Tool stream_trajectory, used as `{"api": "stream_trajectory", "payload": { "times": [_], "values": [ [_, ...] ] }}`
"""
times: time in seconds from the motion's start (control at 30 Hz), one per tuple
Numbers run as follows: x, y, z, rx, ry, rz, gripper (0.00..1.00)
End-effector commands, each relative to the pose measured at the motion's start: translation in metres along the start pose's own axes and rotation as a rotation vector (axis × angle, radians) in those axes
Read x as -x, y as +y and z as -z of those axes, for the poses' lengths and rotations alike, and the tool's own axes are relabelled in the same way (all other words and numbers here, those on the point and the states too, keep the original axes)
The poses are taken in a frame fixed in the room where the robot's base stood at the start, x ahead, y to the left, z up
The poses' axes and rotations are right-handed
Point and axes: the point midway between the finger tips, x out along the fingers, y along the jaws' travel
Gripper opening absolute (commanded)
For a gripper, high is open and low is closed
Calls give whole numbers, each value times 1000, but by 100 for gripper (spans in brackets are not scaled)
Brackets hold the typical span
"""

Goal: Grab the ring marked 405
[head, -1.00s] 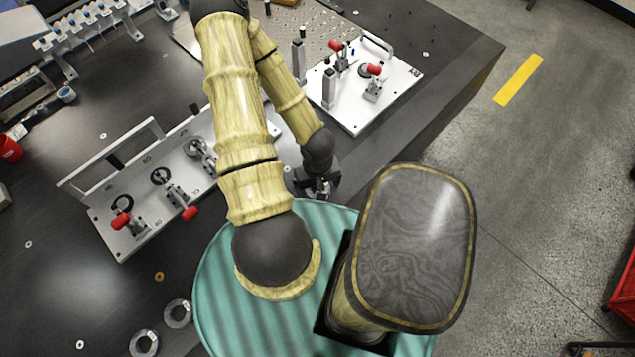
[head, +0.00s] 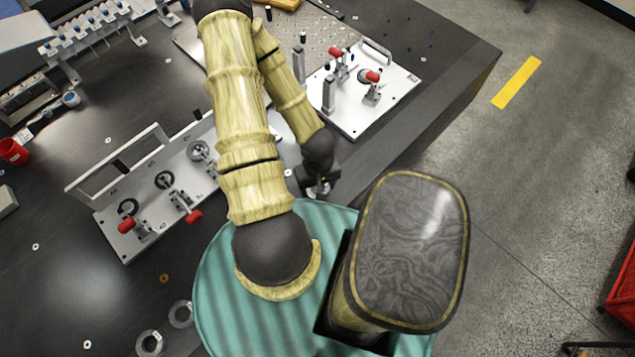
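Two grey metal rings lie flat on the dark table at the lower left, one ring (head: 139,347) at the picture's bottom edge and another (head: 174,318) just above it. No marking 405 can be read on either. My gripper (head: 318,186) points down near the table's front edge, right of the long clamp plate and well away from these two rings. A small light grey metal shape shows at its fingertips. I cannot tell whether it is a ring or part of the gripper, nor whether the fingers are open or shut.
A long plate (head: 122,232) with red-handled clamps stands left of my arm. A second clamp fixture (head: 358,119) stands to the right of my gripper. Small washers and a red cup (head: 14,152) are on the table at left. Bare table lies around the rings.

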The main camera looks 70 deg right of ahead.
Motion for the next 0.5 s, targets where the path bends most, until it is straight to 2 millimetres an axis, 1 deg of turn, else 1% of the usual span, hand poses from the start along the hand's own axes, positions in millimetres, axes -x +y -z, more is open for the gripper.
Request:
{"api": "stream_trajectory", "payload": {
  "times": [0.03,0.2,0.4,0.5],
  "values": [
    [16,0,0,-1,1,0,26],
    [41,0,0,-1,2,1,26],
    [64,0,0,0,2,1,26],
    [70,0,0,0,2,0,26]
  ]
}}
